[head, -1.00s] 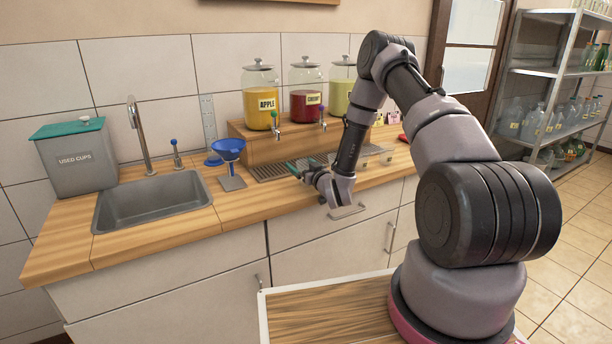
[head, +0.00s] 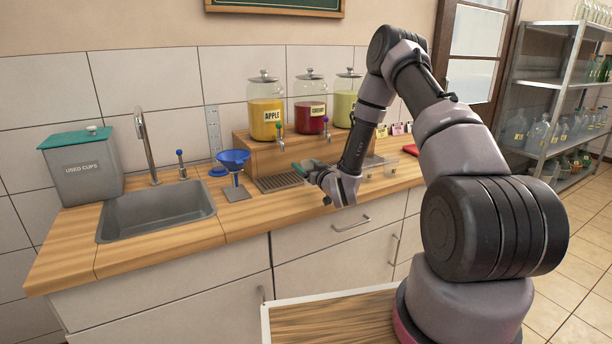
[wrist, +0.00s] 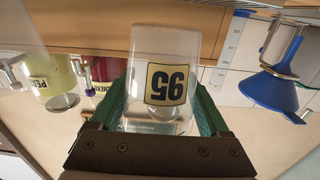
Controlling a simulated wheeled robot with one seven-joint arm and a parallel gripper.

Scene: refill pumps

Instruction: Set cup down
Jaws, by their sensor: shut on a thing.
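A clear cup (wrist: 162,68) with a black-and-yellow number label stands out in the wrist view, which looks upside down. The green fingers of my gripper (wrist: 165,125) are shut on it, one on each side. In the head view my gripper (head: 304,169) is over the counter by the drip tray, in front of the dispensers. The cup is hard to make out there. I cannot tell how far its base is from any surface.
Apple (head: 266,118), cherry (head: 309,115) and pale green (head: 346,112) dispensers stand on a wooden riser. A blue funnel (head: 232,158) stands left of the drip tray (head: 275,183). The sink (head: 157,212) and used-cups bin (head: 84,172) are further left. A small clear container (head: 390,168) sits right of my forearm.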

